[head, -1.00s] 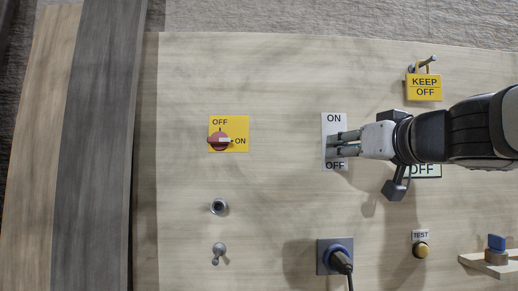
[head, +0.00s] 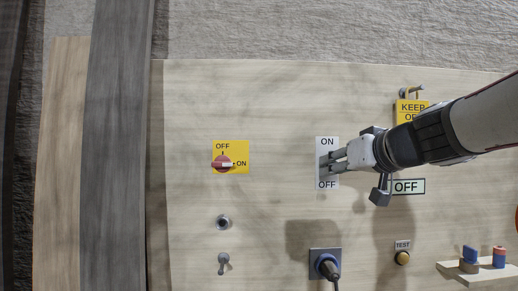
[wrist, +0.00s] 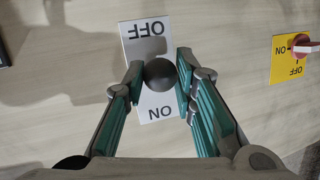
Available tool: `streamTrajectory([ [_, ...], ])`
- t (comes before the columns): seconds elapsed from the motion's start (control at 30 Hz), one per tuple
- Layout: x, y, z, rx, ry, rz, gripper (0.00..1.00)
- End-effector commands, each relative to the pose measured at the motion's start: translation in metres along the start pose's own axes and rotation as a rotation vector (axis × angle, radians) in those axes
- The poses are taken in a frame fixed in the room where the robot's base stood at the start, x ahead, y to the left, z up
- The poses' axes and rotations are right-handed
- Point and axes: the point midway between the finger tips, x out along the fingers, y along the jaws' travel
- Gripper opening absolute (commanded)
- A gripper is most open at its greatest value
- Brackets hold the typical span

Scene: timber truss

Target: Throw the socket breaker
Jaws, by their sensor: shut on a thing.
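A white plate marked ON and OFF (head: 328,143) is on the wooden board, above the socket; I see it as the breaker. Its lever ends in a dark round knob (wrist: 160,74), which shows in the wrist view in front of the plate (wrist: 158,108). My gripper (head: 328,163) is at the middle of this plate, between ON and OFF. In the wrist view my fingers (wrist: 159,66) are on both sides of the knob, shut on it. The lever's shaft is hidden behind the knob.
A red rotary switch (head: 222,164) on a yellow plate is to the left. A yellow KEEP OFF tag (head: 411,107) and an OFF label (head: 408,187) are near my arm. A TEST button (head: 403,258) and a small shelf (head: 450,270) are lower right.

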Motion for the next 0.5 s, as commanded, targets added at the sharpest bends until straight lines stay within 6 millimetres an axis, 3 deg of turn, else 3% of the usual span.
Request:
streamTrajectory([
  [0.5,-0.0083,-0.0038,-0.0135,0.062,-0.241,0.021,0.0],
])
